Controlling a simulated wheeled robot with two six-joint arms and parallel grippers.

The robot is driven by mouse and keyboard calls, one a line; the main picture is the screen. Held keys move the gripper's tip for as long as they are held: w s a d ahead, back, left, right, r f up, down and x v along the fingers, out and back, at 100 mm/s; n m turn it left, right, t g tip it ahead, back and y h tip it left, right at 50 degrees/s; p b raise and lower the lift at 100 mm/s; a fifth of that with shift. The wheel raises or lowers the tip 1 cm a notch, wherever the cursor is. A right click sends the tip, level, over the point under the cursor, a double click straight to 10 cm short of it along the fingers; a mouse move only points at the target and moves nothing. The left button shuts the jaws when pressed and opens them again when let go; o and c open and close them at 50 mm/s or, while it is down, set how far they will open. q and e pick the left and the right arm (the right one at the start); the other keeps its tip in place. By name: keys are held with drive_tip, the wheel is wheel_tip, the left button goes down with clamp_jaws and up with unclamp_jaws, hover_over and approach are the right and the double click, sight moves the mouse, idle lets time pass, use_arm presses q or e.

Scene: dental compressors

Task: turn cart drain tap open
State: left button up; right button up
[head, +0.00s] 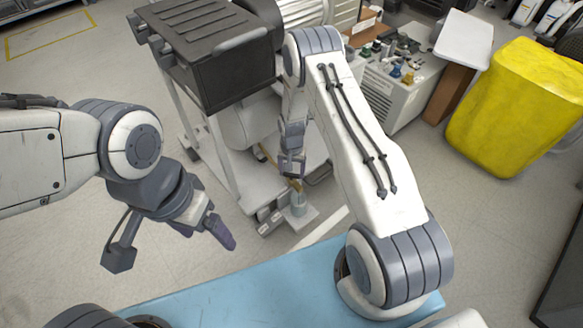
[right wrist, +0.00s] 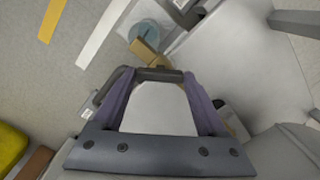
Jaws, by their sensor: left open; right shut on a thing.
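The cart (head: 245,185) has a white frame with a black ribbed box on top and a rounded tank below. The brass-coloured drain tap (head: 297,185) is low at the cart's front, above a pale blue cup (head: 299,203). My right gripper (head: 292,166) reaches down to the tap. In the right wrist view a dark bar (right wrist: 158,74), seemingly the tap's handle, spans between its fingertips, with the brass part (right wrist: 145,54) and cup (right wrist: 150,37) just beyond. The exact contact is hard to see. My left gripper (head: 204,229) is open and empty, left of the cart.
A blue surface (head: 230,295) lies in front of me. A grey cabinet (head: 395,90) with small parts on top stands behind my right arm. A yellow bin (head: 515,105) stands at the right. The floor left of the cart is clear.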

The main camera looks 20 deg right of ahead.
sight(292, 174)
drive_tip(key=n+p, duration=0.2)
drive_tip(key=n, duration=0.3)
drive_tip(key=shift+r+n, duration=0.1)
drive_tip(key=shift+n, duration=0.2)
drive_tip(key=n+p, duration=0.1)
drive_tip(key=n, duration=0.3)
drive_tip(key=shift+n, duration=0.4)
drive_tip(key=shift+s+p, duration=0.1)
drive_tip(key=shift+p, duration=0.2)
drive_tip(key=o, duration=1.3)
wheel_tip(292, 174, up, 10)
drive_tip(key=p, duration=0.3)
drive_tip(key=shift+r, duration=0.15)
drive_tip(key=shift+r, duration=0.1)
